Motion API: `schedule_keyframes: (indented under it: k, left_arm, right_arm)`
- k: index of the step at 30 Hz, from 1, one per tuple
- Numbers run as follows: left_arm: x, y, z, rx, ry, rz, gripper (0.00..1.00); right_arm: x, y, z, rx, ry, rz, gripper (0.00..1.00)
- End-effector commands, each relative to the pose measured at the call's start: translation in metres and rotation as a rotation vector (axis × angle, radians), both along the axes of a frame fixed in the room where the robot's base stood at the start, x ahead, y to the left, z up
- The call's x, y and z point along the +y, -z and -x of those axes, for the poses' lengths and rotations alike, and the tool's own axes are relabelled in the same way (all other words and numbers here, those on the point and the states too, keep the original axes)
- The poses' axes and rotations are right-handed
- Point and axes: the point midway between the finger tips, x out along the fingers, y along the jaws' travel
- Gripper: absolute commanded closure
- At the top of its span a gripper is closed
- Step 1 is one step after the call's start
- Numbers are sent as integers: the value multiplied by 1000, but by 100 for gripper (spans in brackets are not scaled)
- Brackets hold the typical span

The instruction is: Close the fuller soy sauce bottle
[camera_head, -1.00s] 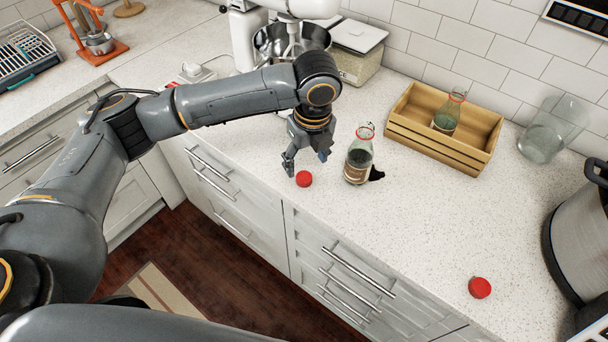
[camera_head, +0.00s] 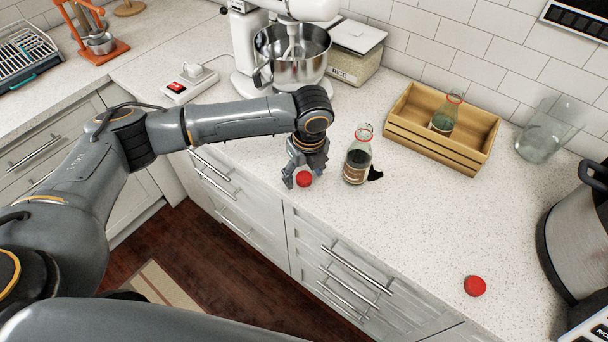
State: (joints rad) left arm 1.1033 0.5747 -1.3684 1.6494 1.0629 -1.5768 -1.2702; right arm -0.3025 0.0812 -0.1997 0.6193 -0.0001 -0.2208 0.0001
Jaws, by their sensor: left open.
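One soy sauce bottle (camera_head: 357,164) stands upright and uncapped on the counter, with a brown label. Another soy sauce bottle (camera_head: 444,118) stands inside the wooden crate (camera_head: 430,146), also uncapped. The fill levels are hard to compare from here. A red cap (camera_head: 304,179) lies near the counter's front edge, left of the standing bottle. A second red cap (camera_head: 475,286) lies at the lower right of the counter. My left gripper (camera_head: 301,178) is open, pointing down, with its fingers around or just beside the near cap; contact is unclear. My right gripper is not in view.
A stand mixer (camera_head: 290,40) and a rice container (camera_head: 354,66) stand at the back. A clear glass jar (camera_head: 546,130) and a large pot (camera_head: 585,235) are at the right. The counter between the crate and the far cap is clear.

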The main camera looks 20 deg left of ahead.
Motion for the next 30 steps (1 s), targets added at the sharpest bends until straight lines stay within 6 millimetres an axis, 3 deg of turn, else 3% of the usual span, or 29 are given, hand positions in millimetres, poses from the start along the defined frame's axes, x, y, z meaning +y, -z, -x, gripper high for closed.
schedule_keyframes:
  k: [8, 12, 14, 30]
  left_arm:
    - [0, 0, 0, -1, 0, 1, 37]
    - [-1, 0, 0, -1, 0, 1, 66]
    - [0, 0, 0, -1, 0, 1, 75]
    - [-1, -8, -1, -2, 0, 2, 76]
  right_arm:
    - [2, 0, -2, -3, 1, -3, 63]
    - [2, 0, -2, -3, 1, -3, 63]
    - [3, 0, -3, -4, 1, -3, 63]
    - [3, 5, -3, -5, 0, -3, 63]
